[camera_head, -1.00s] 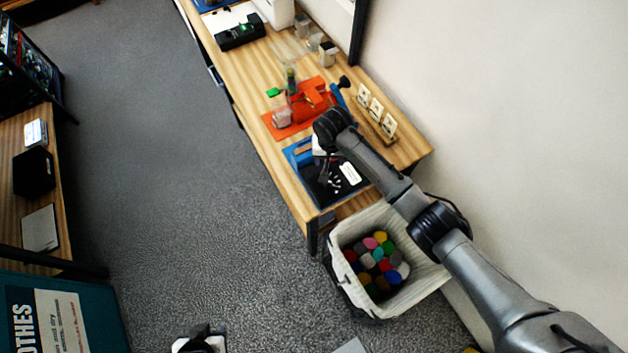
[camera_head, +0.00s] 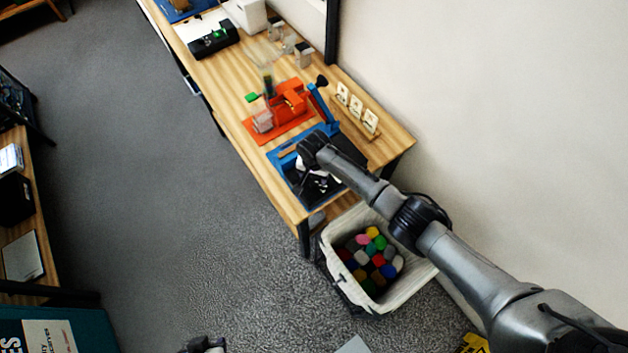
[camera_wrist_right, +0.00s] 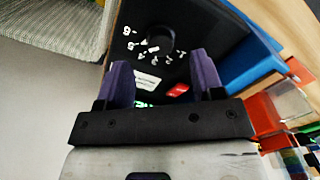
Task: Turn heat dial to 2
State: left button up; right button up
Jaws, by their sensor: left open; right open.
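The heat dial (camera_wrist_right: 158,38) is a round black knob on a dark panel, ringed by white numbers, in the right wrist view. In the head view the blue-framed press (camera_head: 287,158) with this panel sits at the near end of the wooden bench, partly covered by my right arm. My right gripper (camera_wrist_right: 163,72) is open with purple fingers, above the panel and short of the dial, nothing between the fingers. It also shows in the head view (camera_head: 318,184). My left gripper (camera_head: 207,345) is at the bottom edge of the head view, mostly cut off.
An orange device (camera_head: 290,101) stands beyond the press on the bench. White switches (camera_head: 357,107) stand along the wall side. A lined basket (camera_head: 335,245) of coloured items is on the floor by the bench end. Open carpet lies to the left.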

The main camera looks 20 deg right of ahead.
aim_at(314, 182)
jog(key=shift+f+b, duration=0.35)
jog(key=shift+f, duration=1.85)
jog(key=shift+c, duration=1.2)
jog(key=c, duration=0.7)
jog(key=shift+o, duration=0.2)
